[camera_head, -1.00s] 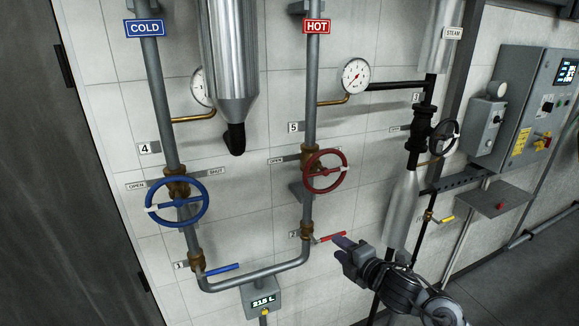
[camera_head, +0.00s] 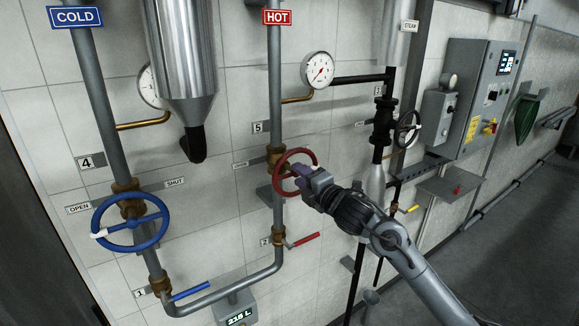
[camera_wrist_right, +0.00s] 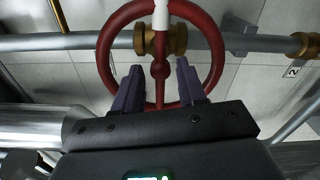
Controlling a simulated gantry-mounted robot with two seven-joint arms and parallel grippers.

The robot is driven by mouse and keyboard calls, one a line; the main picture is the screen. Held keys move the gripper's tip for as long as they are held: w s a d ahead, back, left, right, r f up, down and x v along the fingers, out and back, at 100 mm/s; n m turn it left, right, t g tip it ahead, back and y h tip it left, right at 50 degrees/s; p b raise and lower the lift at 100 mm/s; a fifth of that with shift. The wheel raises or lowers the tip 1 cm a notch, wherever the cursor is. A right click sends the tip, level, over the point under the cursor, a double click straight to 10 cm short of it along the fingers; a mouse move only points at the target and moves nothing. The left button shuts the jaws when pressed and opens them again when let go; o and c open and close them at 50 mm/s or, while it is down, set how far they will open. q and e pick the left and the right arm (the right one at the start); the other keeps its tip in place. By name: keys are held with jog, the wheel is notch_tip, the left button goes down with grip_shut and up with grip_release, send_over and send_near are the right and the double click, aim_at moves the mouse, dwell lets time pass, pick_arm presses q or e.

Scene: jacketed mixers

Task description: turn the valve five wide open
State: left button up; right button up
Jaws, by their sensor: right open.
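Valve five is the red handwheel (camera_head: 294,152) on the HOT pipe, below the tag "5" (camera_head: 261,127). In the right wrist view the wheel (camera_wrist_right: 104,50) fills the upper middle, with its hub, a spoke and a white mark at the top of the rim. My right gripper (camera_head: 293,172) is at the wheel's lower right in the head view. In the wrist view its two dark purple fingers (camera_wrist_right: 158,86) are apart, one on each side of the spoke, over the near part of the rim. Contact cannot be told. My left gripper is not in view.
A blue handwheel (camera_head: 155,232) is on the COLD pipe at left. A red lever (camera_head: 305,239) and a blue lever (camera_head: 190,290) sit lower. A steel cylinder (camera_head: 182,50) hangs between the pipes. A black handwheel (camera_head: 407,128) is right of my gripper.

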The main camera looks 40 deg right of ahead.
aim_at(289, 166)
jog(key=shift+w+d+p, duration=0.2)
jog(key=shift+w+p, duration=0.55)
jog(key=shift+w, duration=2.2)
grip_shut()
